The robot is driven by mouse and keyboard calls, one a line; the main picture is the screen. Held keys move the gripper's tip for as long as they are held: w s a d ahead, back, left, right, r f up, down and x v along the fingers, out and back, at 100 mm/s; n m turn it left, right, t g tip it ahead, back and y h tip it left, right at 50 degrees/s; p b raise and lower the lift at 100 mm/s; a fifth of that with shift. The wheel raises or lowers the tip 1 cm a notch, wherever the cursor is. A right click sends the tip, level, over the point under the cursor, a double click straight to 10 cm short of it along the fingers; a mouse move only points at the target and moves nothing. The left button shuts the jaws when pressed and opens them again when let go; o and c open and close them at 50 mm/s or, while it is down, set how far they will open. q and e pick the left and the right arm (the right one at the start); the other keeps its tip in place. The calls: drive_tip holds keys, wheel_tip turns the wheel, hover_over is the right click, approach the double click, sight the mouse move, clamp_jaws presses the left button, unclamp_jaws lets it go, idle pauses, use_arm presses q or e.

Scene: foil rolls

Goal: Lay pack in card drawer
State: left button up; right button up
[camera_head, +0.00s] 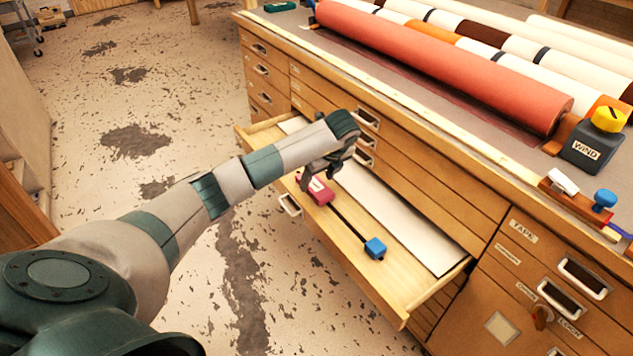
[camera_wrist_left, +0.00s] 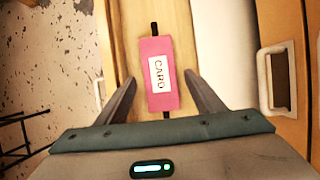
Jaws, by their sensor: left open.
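The card drawer (camera_head: 400,283) is pulled out of the wooden cabinet. A pink block labelled CARD (camera_head: 318,190) lies in it on the bare wood beside a white sheet (camera_head: 405,225). A thin black rod runs from the pink block to a blue block (camera_head: 375,248) in the same drawer. My left gripper (camera_head: 325,172) is open over the pink block. In the left wrist view the pink block (camera_wrist_left: 159,92) sits between the two spread fingers, with dark ends above and below it. I cannot tell whether the fingers touch it. My right gripper is out of view.
A red roll (camera_head: 450,65) and several pale rolls lie on the cabinet top. A dark box labelled WIND (camera_head: 590,148) with a yellow knob stands at the right. Closed drawers with metal handles surround the open one.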

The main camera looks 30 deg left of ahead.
use_arm(q)
drive_tip(key=v, duration=0.9)
drive_tip(key=shift+d+r, duration=0.15)
drive_tip(key=shift+r, duration=0.15)
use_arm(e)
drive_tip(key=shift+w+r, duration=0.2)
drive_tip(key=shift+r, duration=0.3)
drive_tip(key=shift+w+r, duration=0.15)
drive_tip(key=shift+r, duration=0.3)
